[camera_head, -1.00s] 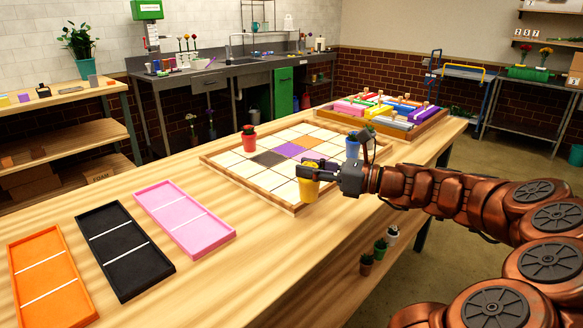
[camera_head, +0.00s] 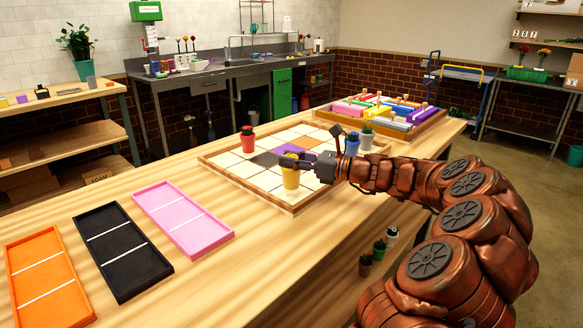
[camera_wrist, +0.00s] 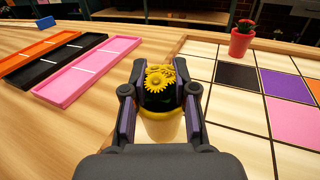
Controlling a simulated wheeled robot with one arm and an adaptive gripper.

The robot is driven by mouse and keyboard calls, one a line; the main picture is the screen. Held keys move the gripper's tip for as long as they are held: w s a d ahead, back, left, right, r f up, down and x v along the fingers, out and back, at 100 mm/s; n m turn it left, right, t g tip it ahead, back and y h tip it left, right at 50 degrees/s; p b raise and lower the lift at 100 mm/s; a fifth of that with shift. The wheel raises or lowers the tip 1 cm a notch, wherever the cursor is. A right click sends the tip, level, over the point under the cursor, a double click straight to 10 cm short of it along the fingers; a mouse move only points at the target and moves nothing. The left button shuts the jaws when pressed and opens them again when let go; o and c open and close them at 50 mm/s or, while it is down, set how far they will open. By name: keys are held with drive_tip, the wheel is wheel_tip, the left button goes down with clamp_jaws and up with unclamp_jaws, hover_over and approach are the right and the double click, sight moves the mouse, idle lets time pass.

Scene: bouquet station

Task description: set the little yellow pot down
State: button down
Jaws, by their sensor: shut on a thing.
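The little yellow pot (camera_head: 290,179) holds yellow flowers, which show from above in the wrist view (camera_wrist: 160,77). My gripper (camera_head: 298,162) is shut on the pot near its rim and keeps it upright. The pot is over the near part of the tiled board (camera_head: 232,184), by its front wooden edge. I cannot tell whether its base touches the tiles. In the wrist view my gripper's fingers (camera_wrist: 160,98) stand on both sides of the flowers and hide part of the rim.
A red pot (camera_head: 248,139) stands on the board's left part; a blue pot (camera_head: 352,144) and a white pot (camera_head: 366,138) stand at its right. Pink (camera_head: 183,222), black (camera_head: 124,252) and orange (camera_head: 49,279) trays lie at left. Bare tabletop lies in front of the board.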

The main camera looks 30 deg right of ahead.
drive_tip(key=shift+f, duration=0.95)
drive_tip(key=shift+f, duration=0.1)
drive_tip(key=c, duration=0.9)
unclamp_jaws()
drive_tip(key=v, duration=1.2)
drive_tip(key=shift+p, duration=0.3)
